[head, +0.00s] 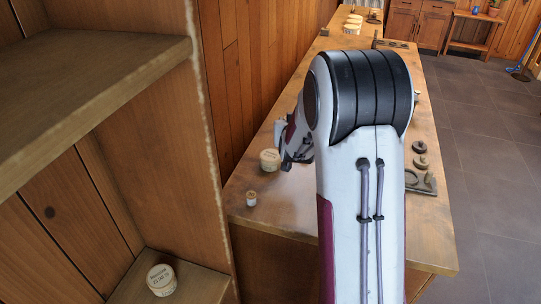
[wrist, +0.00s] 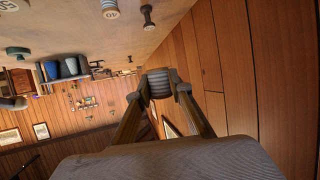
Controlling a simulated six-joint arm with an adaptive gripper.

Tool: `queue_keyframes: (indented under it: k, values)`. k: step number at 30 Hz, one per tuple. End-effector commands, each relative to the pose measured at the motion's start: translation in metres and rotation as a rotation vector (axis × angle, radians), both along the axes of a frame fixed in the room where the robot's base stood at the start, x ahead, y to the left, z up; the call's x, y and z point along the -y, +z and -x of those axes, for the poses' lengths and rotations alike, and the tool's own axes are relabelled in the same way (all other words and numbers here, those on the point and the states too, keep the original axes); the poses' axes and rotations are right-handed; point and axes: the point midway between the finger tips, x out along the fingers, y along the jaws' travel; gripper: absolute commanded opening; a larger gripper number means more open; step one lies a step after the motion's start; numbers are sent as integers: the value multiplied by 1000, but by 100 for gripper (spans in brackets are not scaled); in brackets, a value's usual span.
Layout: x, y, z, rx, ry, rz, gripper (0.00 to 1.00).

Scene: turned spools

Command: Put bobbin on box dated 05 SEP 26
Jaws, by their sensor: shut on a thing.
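The bobbin is between the two fingertips, clear of any surface I can see. In the head view my gripper (head: 290,155) is over the left side of the bench, partly hidden by my arm, and I cannot make out the bobbin there. A round cream box (head: 270,160) stands on the bench just left of my gripper. Another round labelled box (head: 161,280) sits on the low shelf at the left. Their dates are too small to read.
A small white-and-brown jar (head: 251,198) stands near the bench's front left. The wooden shelf unit (head: 95,85) rises at the left. Dark rings and a tray (head: 425,182) lie on the bench's right side. A dark spool (wrist: 148,16) shows in the wrist view.

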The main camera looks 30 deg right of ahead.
Motion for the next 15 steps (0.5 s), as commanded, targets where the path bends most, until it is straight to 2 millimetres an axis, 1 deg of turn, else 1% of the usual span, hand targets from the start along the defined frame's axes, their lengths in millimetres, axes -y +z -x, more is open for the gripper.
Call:
queue_keyframes:
  k: [8,15]
  values:
    - [-13,4,-17,1,103,1,8]
    - [-29,3,-29,0,191,0,8]
